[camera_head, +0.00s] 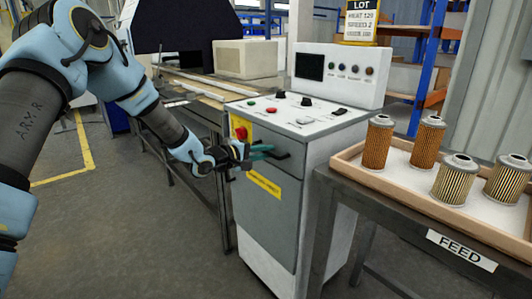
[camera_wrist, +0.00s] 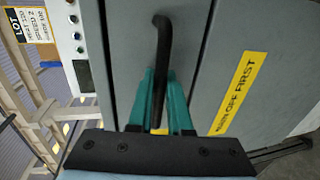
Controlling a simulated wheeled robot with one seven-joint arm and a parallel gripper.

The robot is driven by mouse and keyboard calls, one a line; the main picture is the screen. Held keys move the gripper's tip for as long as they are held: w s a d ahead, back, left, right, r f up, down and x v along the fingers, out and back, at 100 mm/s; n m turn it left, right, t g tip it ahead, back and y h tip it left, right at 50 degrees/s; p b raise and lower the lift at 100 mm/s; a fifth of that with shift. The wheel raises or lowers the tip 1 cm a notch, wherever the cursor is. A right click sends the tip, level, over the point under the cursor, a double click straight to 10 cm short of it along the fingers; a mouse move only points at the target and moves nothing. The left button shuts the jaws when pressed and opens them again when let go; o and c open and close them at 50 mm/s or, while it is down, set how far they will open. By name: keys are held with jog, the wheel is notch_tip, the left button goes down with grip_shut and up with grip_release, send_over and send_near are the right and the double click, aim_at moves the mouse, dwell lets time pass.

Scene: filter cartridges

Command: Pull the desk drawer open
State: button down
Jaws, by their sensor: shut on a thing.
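The grey control desk (camera_head: 315,150) stands in the middle of the head view. Its drawer front (camera_wrist: 128,35) fills the upper middle of the wrist view and looks flush with the desk, with a dark seam beside it. A black bar handle (camera_wrist: 163,38) sticks out from it; its end also shows in the head view (camera_head: 284,155). My gripper (camera_head: 263,152) reaches in from the left. Its teal fingers (camera_wrist: 161,90) are shut on the handle, one on each side. The fingers hide part of the handle.
A red switch on a yellow plate (camera_head: 240,129) is left of the handle. A yellow label (camera_head: 264,185) is below it. At right, a feed table (camera_head: 350,188) bears a wooden tray (camera_head: 345,158) with several filter cartridges (camera_head: 425,142). The floor before the desk is clear.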

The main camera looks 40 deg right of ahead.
jog(key=f+p+v, duration=0.2)
jog(key=p+v, duration=0.1)
jog(key=v, duration=0.7)
jog(key=a+f+p+v, duration=0.1)
jog(key=p+v, duration=0.3)
jog(key=v, duration=0.7)
jog(key=shift+f, duration=0.65)
jog(key=shift+w+a, duration=0.1)
jog(key=c, duration=1.1)
grip_release()
jog(key=b+v, duration=0.1)
jog(key=v, duration=0.9)
jog(key=shift+a+b, duration=0.3)
jog(key=shift+a, duration=0.05)
